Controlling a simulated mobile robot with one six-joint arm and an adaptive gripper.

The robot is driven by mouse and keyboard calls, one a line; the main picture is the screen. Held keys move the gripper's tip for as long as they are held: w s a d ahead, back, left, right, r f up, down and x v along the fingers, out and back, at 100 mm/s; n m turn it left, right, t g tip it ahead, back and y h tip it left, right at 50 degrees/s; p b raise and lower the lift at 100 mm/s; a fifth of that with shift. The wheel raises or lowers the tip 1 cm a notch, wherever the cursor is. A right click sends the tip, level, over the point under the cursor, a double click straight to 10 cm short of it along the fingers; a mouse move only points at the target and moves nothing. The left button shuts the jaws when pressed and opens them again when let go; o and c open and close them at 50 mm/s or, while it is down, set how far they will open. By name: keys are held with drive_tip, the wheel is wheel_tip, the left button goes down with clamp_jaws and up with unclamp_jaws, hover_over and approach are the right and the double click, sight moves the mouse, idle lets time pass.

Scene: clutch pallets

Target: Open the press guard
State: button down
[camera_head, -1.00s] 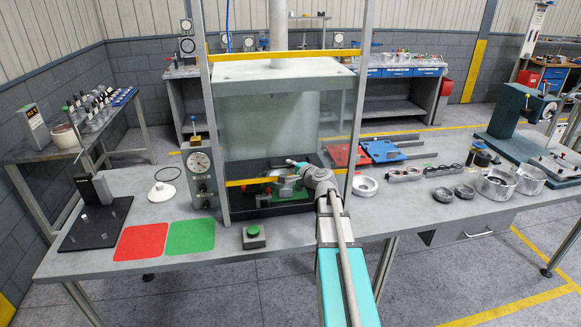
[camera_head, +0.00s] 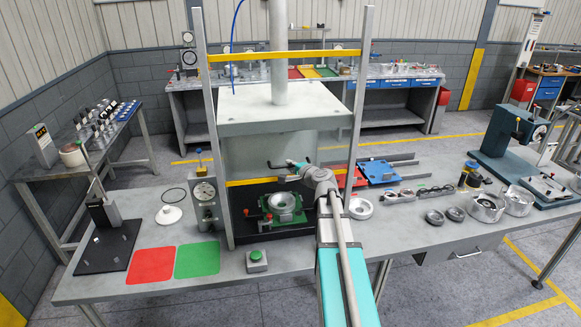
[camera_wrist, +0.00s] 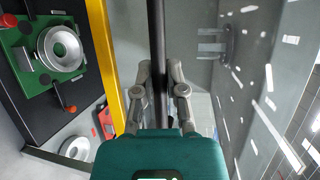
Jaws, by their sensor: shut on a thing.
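The press guard is a clear panel with a yellow bar (camera_head: 255,182) along its lower edge, in the front of the press (camera_head: 285,105). The bar also runs down the left of the wrist view (camera_wrist: 105,65). A dark handle bar (camera_wrist: 156,30) crosses the panel's face. My gripper (camera_wrist: 158,85) is shut on this handle; in the head view its fingers are small and partly hidden by my wrist. The guard is partly raised, and the green fixture (camera_head: 284,218) with a metal ring shows below the yellow bar, also in the wrist view (camera_wrist: 35,85).
A gauge box (camera_head: 205,203) stands close left of the press. Metal rings (camera_head: 361,208) and pots (camera_head: 486,208) stand to the right.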

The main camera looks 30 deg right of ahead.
sight(284, 150)
drive_tip(key=shift+r+p, duration=2.15)
drive_tip(key=shift+r, duration=0.55)
drive_tip(key=c, duration=0.7)
unclamp_jaws()
drive_tip(key=shift+f, duration=0.1)
wheel_tip(284, 150, down, 30)
drive_tip(key=b, duration=3)
drive_tip(key=p+v, duration=0.1)
drive_tip(key=v, duration=0.5)
drive_tip(key=p+v, duration=0.1)
drive_tip(key=v, duration=0.5)
drive_tip(key=shift+s+r+p, duration=0.3)
drive_tip(key=shift+s, duration=0.1)
